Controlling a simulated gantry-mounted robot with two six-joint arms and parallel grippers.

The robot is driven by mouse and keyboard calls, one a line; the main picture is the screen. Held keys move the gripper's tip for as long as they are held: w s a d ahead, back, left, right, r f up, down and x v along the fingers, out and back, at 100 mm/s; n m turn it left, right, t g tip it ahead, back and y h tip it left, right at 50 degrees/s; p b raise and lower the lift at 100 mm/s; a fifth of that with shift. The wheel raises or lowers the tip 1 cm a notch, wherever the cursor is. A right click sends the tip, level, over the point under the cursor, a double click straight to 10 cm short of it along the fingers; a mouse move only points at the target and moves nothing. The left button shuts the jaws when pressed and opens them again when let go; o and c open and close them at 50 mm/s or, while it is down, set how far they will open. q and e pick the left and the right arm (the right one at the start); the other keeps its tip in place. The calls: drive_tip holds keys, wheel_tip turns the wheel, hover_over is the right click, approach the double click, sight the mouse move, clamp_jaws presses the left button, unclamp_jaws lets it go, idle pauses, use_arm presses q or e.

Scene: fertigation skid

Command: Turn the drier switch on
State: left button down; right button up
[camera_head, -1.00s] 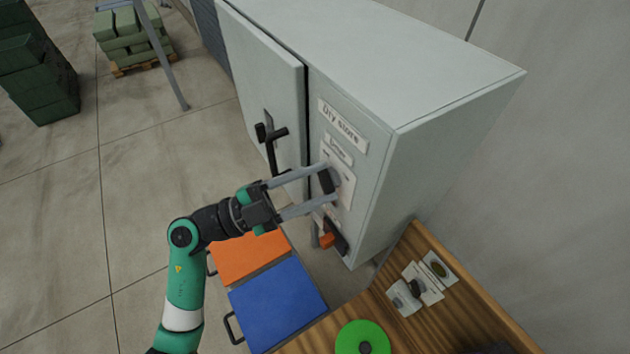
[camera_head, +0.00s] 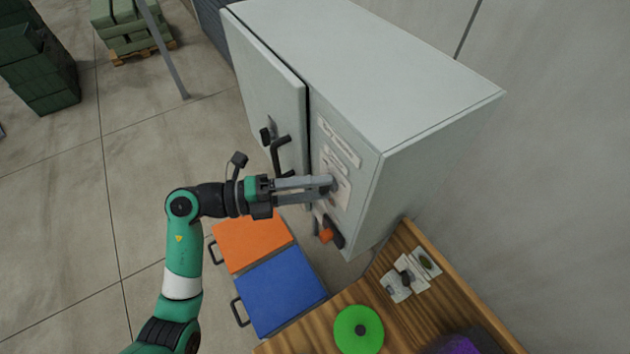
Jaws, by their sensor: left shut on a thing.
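The dry store cabinet (camera_head: 400,95) is pale grey and stands at the centre with its label panel facing left. My left gripper (camera_head: 328,187) reaches in from the left and its fingertips are at this panel. It is shut on the drier switch, a dark knob below the cabinet's labels (camera_head: 338,140). The fingers hide most of the knob, so its exact setting cannot be read. My right gripper is not in view.
The cabinet door (camera_head: 265,90) has a black handle (camera_head: 281,155) close above my gripper. An orange-and-black control (camera_head: 327,236) is below it. Orange (camera_head: 250,243) and blue (camera_head: 280,290) cases lie below. A wooden bench (camera_head: 405,325) holds a green disc (camera_head: 358,330).

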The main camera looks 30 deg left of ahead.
use_arm(q)
drive_tip(key=m, duration=0.2)
drive_tip(key=m+y, duration=0.1)
drive_tip(key=m, duration=0.1)
drive_tip(key=shift+r+g+y, duration=0.15)
drive_tip(key=shift+g+y, duration=0.15)
drive_tip(key=shift+m+y, duration=0.7)
drive_tip(key=shift+m, duration=0.5)
drive_tip(key=shift+c, duration=1.4)
unclamp_jaws()
drive_tip(key=shift+s, duration=0.1)
drive_tip(key=b+v, duration=0.1)
drive_tip(key=v, duration=1)
drive_tip(key=shift+s+b, duration=0.25)
drive_tip(key=shift+b, duration=0.15)
